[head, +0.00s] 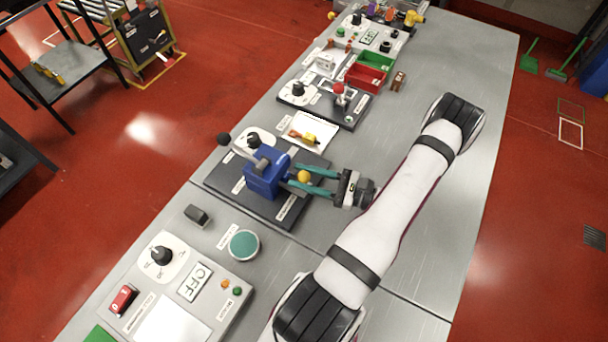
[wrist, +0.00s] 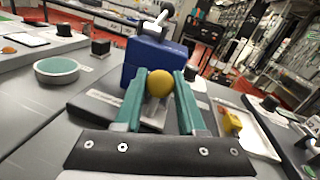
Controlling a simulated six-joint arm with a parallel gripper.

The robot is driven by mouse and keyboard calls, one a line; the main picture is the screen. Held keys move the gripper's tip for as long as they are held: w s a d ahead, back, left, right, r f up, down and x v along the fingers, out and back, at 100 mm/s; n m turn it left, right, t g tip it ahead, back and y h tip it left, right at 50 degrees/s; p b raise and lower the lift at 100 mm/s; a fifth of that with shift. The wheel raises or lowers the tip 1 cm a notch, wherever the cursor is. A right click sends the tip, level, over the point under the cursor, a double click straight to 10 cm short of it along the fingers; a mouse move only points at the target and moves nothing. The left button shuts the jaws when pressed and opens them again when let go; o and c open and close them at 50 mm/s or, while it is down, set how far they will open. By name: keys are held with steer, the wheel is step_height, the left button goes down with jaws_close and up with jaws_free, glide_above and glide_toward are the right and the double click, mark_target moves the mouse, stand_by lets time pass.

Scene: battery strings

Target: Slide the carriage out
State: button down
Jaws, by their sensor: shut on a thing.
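The carriage is a blue block (head: 262,176) on a dark base plate (head: 225,182) in the head view. A yellow ball knob (head: 304,176) sticks out from its side facing my arm. In the wrist view the blue block (wrist: 150,62) stands straight ahead, with the yellow knob (wrist: 160,83) in front of it. My gripper (head: 300,177) has its teal fingers on either side of the knob and is shut on it. The fingertips also show in the wrist view (wrist: 160,84), close to the block's face.
A grey lever with a black ball (head: 224,140) reaches over the block's far side. A control panel with a dial (head: 162,256) and a teal round pad (head: 244,245) lie nearer. The bench at right is clear.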

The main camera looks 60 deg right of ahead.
steer(key=d, duration=0.7)
steer(key=shift+d, duration=0.3)
steer(key=c, duration=0.5)
jaws_free()
steer(key=shift+s, duration=0.1)
steer(key=s+d, duration=0.1)
steer(key=s, duration=0.4)
steer(key=s+d, duration=0.1)
steer(key=s, duration=0.4)
steer(key=s+d, duration=0.1)
steer(key=s, duration=0.4)
steer(key=shift+s, duration=0.2)
